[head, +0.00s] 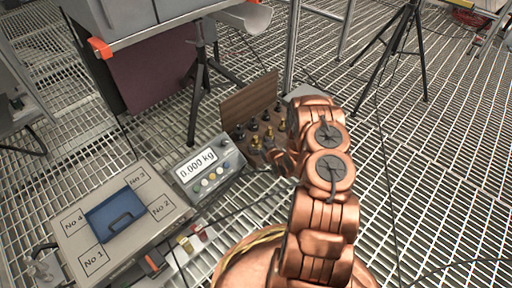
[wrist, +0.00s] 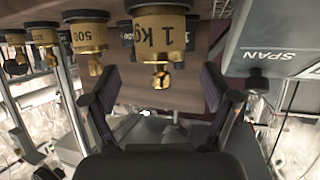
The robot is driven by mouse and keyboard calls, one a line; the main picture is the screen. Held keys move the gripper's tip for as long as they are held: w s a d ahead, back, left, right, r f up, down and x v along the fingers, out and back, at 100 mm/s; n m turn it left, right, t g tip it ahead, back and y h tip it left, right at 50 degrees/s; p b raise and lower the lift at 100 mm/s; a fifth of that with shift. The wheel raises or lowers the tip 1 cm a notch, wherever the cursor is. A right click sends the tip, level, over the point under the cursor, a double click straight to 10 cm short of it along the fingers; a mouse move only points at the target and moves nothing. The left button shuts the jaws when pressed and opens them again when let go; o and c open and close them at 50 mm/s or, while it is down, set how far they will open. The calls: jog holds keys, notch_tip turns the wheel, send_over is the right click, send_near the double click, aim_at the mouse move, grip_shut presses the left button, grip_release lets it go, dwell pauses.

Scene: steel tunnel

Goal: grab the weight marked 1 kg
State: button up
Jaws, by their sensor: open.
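The weight marked 1 kg (wrist: 160,32) is brass with a paper label and a dark end. It shows at the top middle of the wrist view, its knob pointing down in the picture. My gripper (wrist: 157,84) is open, with one dark finger on each side below the weight in the picture. The knob lies roughly in line with the gap, and nothing is between the fingers. In the head view, my copper-coloured arm hides the gripper and part of the weight set (head: 266,130).
A weight labelled 500 (wrist: 86,34) and others stand beside the 1 kg one. The wooden box lid (head: 248,101) stands raised behind them. The scale display (head: 197,164) reads 0.000 kg, next to a platform (head: 150,188) with a blue handled plate (head: 116,214). Tripods stand behind.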

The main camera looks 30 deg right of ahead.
aim_at(257, 142)
jog(key=shift+b+x, duration=0.75)
jog(key=shift+x, duration=1.15)
grip_shut()
